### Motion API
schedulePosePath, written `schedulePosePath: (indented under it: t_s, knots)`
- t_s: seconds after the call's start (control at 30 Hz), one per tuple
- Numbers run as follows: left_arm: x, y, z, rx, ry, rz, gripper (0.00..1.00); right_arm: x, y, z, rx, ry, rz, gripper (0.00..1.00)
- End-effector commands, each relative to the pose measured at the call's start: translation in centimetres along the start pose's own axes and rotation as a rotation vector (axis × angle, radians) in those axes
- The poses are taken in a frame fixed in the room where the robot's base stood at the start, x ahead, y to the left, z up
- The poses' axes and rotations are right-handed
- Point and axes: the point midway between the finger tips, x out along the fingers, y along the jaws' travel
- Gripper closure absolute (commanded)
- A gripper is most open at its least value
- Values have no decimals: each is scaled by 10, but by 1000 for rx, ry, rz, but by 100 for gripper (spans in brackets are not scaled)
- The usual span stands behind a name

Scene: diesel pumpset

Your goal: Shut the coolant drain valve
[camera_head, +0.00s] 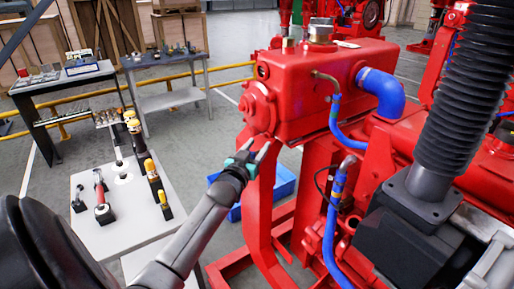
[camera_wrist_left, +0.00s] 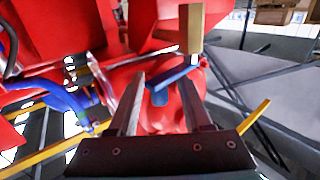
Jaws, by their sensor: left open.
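My left gripper (camera_head: 257,147) is open below the front end of the red engine tank (camera_head: 320,85) in the head view. In the left wrist view, the two fingers of the left gripper (camera_wrist_left: 162,80) stand apart. A blue lever (camera_wrist_left: 178,76) shows between and just beyond the fingertips, in front of a red body. It looks like the coolant drain valve's handle. I cannot tell whether the fingers touch it. A brass-coloured block (camera_wrist_left: 190,28) stands behind the lever. In the head view the lever is not clearly seen. My right gripper is not in view.
A white table (camera_head: 105,235) with several tools stands left of my left arm. Two workbenches and a yellow rail (camera_head: 230,67) are farther back. A blue bin (camera_head: 282,184) sits on the floor behind the red stand. Blue hoses (camera_head: 384,92) run along the engine.

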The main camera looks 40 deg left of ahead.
Motion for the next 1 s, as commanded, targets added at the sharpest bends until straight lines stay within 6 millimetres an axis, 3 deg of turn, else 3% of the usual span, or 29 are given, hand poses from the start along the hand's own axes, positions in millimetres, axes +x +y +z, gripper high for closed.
schedulePosePath:
  t_s: [0.27,0.7,1.0]
  knots:
    - [1,0,0,0,-1,0,52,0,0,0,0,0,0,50]
    - [0,0,0,0,-1,0,100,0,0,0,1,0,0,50]
    - [0,0,1,0,-1,0,100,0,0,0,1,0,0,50]
